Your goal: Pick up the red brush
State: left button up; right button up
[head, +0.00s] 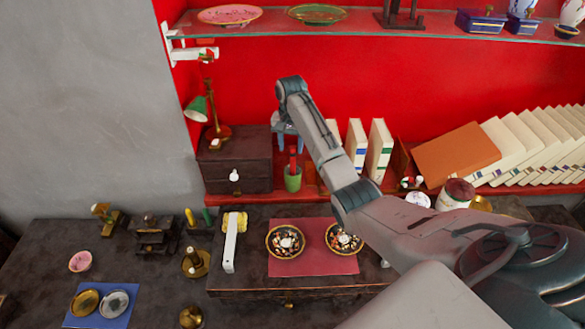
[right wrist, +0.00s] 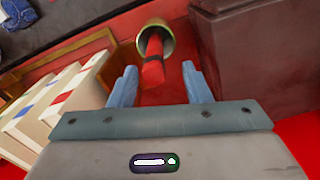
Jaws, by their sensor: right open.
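The red brush (head: 293,157) stands upright in a small green cup (head: 293,181) on the red lower shelf. In the right wrist view the red brush (right wrist: 153,68) sticks out of the cup (right wrist: 163,34) toward the camera, with a dark band around it. My right gripper (head: 284,128) is open, with its fingers pointing toward the brush. In the right wrist view the brush shows between the two blue fingers of the gripper (right wrist: 159,68), with space on both sides. I cannot tell how far the tips are from it. My left gripper is not in view.
A dark wooden box (head: 235,164) stands left of the cup, with a green lamp (head: 197,108) on it. White books (head: 379,150) stand to the right. A glass shelf (head: 300,28) crosses above. Two patterned bowls (head: 285,242) sit on a red mat (head: 314,264) below.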

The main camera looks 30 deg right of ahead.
aim_at(293, 155)
jog(key=f+p, duration=0.2)
jog(key=f, duration=0.1)
jog(key=shift+s+d, duration=0.15)
jog(key=shift+s, duration=0.15)
jog(key=shift+f, duration=0.7)
jog(key=shift+r, duration=0.1)
grip_shut()
